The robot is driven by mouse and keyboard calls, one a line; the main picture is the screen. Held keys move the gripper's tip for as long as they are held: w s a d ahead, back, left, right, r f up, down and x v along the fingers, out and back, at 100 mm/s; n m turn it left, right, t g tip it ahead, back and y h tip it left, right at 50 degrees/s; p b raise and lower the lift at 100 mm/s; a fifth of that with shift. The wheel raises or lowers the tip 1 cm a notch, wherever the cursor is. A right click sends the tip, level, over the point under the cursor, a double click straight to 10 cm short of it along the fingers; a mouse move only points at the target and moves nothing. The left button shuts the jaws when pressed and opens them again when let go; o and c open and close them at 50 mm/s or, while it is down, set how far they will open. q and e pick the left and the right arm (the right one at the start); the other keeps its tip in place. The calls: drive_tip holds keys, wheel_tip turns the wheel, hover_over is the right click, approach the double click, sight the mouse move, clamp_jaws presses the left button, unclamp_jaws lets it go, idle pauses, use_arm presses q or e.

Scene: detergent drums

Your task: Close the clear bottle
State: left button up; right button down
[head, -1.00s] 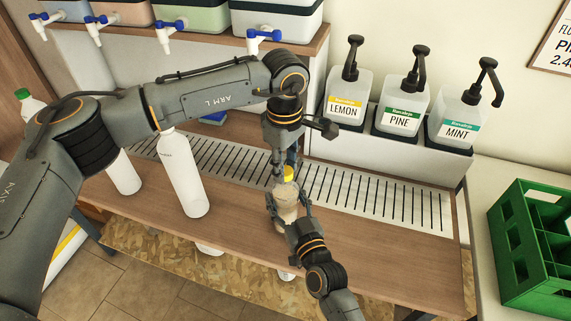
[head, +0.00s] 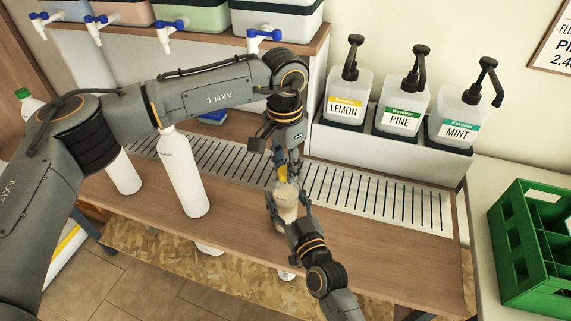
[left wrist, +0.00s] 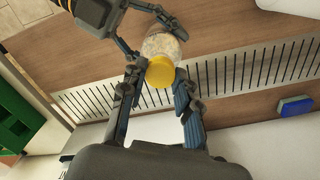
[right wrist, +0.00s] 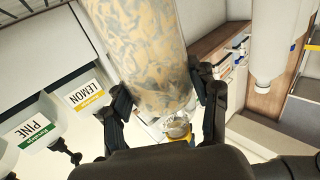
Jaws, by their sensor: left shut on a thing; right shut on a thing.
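The clear bottle (head: 287,207), with pale speckled contents, stands upright above the front of the wooden counter, in the right gripper. The right gripper (head: 287,222) is shut around its body; the bottle fills the right wrist view (right wrist: 140,50). The yellow cap (head: 282,173) is at the bottle's mouth. The left gripper (head: 286,172) comes down from above and is shut on the cap, which shows between its fingers in the left wrist view (left wrist: 160,72). I cannot tell how tightly the cap sits on the neck, as fingers partly hide it.
Two white bottles (head: 183,178) stand to the left on the counter (head: 240,235). A slotted metal drain (head: 370,205) runs behind. Lemon, pine and mint pump bottles (head: 400,105) are at the back right. A green crate (head: 535,250) is at far right.

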idle(0.3)
use_arm(q)
drive_tip(key=o, duration=0.7)
drive_tip(key=shift+c, duration=0.2)
drive_tip(key=shift+r, duration=2.25)
drive_tip(key=shift+c, duration=0.4)
